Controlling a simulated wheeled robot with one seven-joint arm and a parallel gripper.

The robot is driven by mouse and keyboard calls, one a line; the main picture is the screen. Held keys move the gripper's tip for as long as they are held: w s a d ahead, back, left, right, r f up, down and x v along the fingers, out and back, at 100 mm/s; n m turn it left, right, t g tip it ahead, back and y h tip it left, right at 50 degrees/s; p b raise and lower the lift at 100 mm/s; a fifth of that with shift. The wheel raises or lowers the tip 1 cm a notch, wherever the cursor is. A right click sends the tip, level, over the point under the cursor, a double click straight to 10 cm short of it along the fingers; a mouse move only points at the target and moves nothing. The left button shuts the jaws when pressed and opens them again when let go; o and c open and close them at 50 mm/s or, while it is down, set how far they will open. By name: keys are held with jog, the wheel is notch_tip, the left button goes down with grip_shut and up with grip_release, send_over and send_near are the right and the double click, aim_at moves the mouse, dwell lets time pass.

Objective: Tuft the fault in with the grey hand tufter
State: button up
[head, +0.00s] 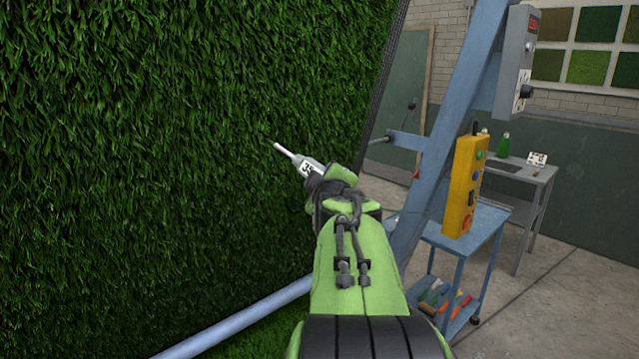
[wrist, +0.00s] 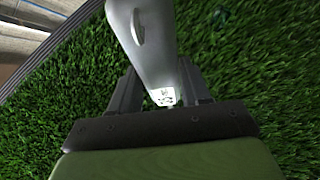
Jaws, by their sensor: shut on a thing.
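My gripper (head: 328,178) is shut on the grey hand tufter (head: 304,163), which also shows in the wrist view (wrist: 148,45) between the two dark fingers. The tufter has a pale grey body, a thin metal tip and a white label with dark figures. In the head view its tip points up and left toward the upright green turf (head: 170,130). I cannot tell whether the tip touches the turf. I cannot make out the fault in either view; my arm and the tufter cover part of the turf.
A blue slanted post (head: 445,125) with a yellow button box (head: 464,186) and a grey control box (head: 516,60) stands right of the turf. A blue trolley (head: 470,243) with tools on its lower shelf and a grey bench (head: 530,185) stand behind. A pale bar (head: 235,318) crosses low left.

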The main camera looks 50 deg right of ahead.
jog(key=s+b, duration=0.1)
jog(key=s+f+b, duration=0.1)
jog(key=s, duration=0.1)
jog(key=s+a+b, duration=0.1)
jog(key=s, duration=0.1)
jog(key=shift+s+a+f, duration=0.1)
jog(key=shift+s+f, duration=0.05)
dwell(0.5)
